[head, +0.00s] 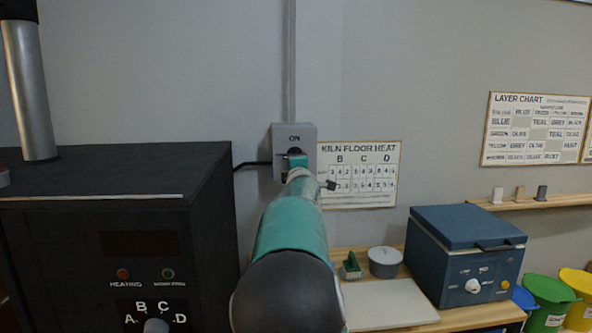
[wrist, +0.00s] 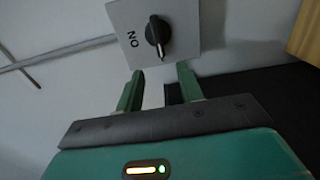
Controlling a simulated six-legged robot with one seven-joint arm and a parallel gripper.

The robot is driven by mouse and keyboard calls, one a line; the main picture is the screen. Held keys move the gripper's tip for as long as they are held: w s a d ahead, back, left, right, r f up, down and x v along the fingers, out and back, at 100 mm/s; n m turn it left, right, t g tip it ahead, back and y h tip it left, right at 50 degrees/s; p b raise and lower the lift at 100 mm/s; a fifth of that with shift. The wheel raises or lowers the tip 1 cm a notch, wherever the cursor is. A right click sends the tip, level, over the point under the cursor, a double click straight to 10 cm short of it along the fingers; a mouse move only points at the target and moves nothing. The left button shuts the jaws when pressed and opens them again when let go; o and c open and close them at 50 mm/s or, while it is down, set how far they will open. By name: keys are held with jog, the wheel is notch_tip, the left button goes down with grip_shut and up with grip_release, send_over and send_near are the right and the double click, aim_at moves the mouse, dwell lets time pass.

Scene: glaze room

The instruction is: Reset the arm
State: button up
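My arm reaches forward in the head view to a grey switch box (head: 308,131) on the wall, marked ON. My gripper (head: 297,161) is in front of the box there and partly hides its face. In the wrist view the box (wrist: 185,15) shows a black rotary knob (wrist: 155,36) with a white mark at its lower end, beside the word ON. My gripper (wrist: 159,79) has its two green fingers spread, with nothing between them. The knob is beyond the fingertips and appears apart from them.
A black kiln (head: 110,235) with a metal flue stands close at left. At right a blue lidded box (head: 462,262), a grey round pot (head: 384,262) and a small green item (head: 351,266) stand on a wooden bench. Colored buckets (head: 545,300) are at lower right.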

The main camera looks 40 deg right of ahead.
jog(key=shift+s+r, duration=0.1)
dwell(0.3)
jog(key=s+a+f+m+g+y, duration=0.3)
jog(key=s+a+f, duration=0.4)
jog(key=s+a, duration=0.5)
jog(key=s+a+f+m+g+y, duration=0.3)
jog(key=s+a+f, duration=0.4)
jog(key=s+a, duration=0.5)
jog(key=s+a+f+m+g+y, duration=0.3)
jog(key=s+a+f, duration=0.5)
jog(key=s+a, duration=0.5)
jog(key=a+m+y, duration=0.1)
jog(key=a+m, duration=0.1)
jog(key=a, duration=0.3)
jog(key=shift+a, duration=0.15)
